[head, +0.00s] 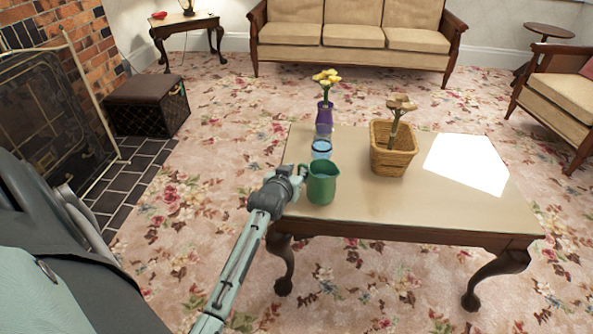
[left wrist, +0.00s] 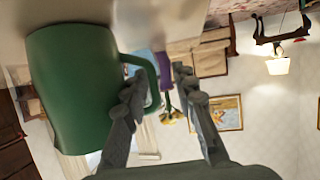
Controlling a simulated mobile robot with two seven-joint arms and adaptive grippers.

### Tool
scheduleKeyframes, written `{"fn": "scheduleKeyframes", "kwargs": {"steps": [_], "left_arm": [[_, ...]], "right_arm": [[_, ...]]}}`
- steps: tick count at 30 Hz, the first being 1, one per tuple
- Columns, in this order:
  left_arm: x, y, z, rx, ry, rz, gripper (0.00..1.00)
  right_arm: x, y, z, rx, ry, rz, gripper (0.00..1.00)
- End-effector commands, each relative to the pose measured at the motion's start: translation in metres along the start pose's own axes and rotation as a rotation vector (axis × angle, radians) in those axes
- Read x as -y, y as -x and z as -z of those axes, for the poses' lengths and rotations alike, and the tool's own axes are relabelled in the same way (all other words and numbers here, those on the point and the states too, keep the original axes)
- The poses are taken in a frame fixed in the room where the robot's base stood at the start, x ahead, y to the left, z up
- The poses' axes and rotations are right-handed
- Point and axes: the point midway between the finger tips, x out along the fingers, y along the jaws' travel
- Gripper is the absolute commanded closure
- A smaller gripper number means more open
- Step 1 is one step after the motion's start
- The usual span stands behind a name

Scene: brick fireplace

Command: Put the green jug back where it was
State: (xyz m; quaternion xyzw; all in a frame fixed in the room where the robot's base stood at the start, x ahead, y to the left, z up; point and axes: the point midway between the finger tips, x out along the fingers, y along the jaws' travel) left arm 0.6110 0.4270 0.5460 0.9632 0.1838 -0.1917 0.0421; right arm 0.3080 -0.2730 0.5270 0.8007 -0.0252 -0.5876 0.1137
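The green jug (head: 321,183) stands upright near the left front edge of the coffee table (head: 460,212) in the head view. My left gripper (head: 300,174) is at the jug's left, by its handle. In the left wrist view the jug (left wrist: 70,90) fills the left side, and its handle reaches in between the two spread fingers of the gripper (left wrist: 156,80). One finger overlaps the handle; the other has a visible gap from it. The fingers look open. My right gripper is not in view.
Behind the jug stand a blue-rimmed glass (head: 321,150) and a purple vase (head: 324,117) with yellow flowers. A wicker basket (head: 393,150) stands to the right. A bright white patch (head: 467,163) lies on the tabletop. The table's front right is clear.

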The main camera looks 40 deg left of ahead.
Motion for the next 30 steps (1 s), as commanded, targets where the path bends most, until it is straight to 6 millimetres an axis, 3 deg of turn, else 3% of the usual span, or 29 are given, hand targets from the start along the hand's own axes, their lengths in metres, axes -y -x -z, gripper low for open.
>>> {"fn": "scheduleKeyframes", "kwargs": {"steps": [5, 18, 25, 28, 30], "left_arm": [[-0.001, 0.006, 0.003, 0.001, 0.000, -0.001, 0.72], [0.000, 0.092, 0.003, 0.002, 0.000, 0.000, 0.72], [-0.001, 0.118, 0.002, 0.004, -0.002, -0.001, 0.72], [-0.009, 0.127, -0.012, 0.069, -0.041, -0.024, 0.72], [-0.021, 0.140, -0.037, 0.178, -0.107, -0.058, 0.72]], "right_arm": [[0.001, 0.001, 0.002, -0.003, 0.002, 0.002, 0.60], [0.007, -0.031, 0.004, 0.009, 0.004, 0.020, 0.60], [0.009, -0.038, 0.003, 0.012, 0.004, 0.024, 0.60], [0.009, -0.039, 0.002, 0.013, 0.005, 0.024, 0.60], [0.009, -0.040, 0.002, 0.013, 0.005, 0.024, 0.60]]}}
